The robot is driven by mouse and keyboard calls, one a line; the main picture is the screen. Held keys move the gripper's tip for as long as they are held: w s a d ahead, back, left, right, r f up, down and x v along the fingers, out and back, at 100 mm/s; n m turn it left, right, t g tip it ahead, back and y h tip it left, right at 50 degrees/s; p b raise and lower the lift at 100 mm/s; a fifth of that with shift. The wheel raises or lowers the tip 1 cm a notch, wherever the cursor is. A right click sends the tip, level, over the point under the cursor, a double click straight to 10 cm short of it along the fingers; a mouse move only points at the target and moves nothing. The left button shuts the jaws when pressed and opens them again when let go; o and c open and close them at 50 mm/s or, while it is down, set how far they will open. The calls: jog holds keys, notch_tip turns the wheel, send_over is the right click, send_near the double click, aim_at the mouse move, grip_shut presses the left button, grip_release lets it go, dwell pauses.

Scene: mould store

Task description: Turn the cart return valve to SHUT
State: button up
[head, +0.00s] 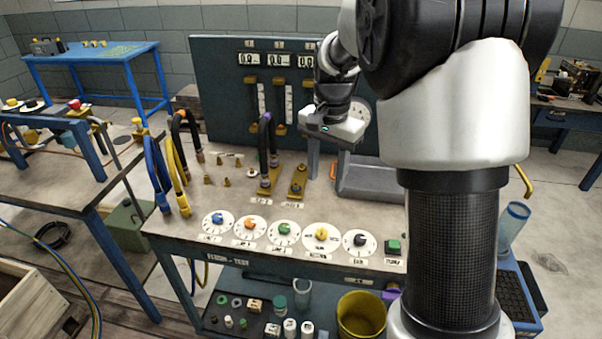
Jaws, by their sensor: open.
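I cannot tell which fitting is the cart return valve; the small labels are too blurred to read. A row of dial knobs lies along the bench front: blue (218,218), orange (249,224), green (284,229), yellow (321,233) and black (360,240), each on a white round plate. Two brass fittings stand behind them; the left one (265,184) has a dark hose on it, the right one (298,182) has none visible. My gripper (328,162) is open, pointing down over the back of the bench, right of these fittings, apart from the knobs and apparently empty.
A dark upright panel (222,75) with gauges backs the bench. A grey tray (372,186) lies right of my gripper. Looped hoses (178,160) hang at the bench's left end. A green button box (393,247) sits at its right. A yellow bucket (361,315) is below.

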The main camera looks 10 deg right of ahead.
aim_at(322, 231)
jog(key=f, duration=0.6)
jog(key=f+b, duration=0.1)
jog(key=f, duration=0.5)
jog(key=w+f, duration=0.1)
jog(key=f, duration=0.6)
jog(key=shift+w+d+b, duration=0.1)
jog(key=shift+b, duration=0.25)
jog(key=shift+c, duration=0.4)
jog(key=c, duration=1)
jog(key=shift+o, duration=0.2)
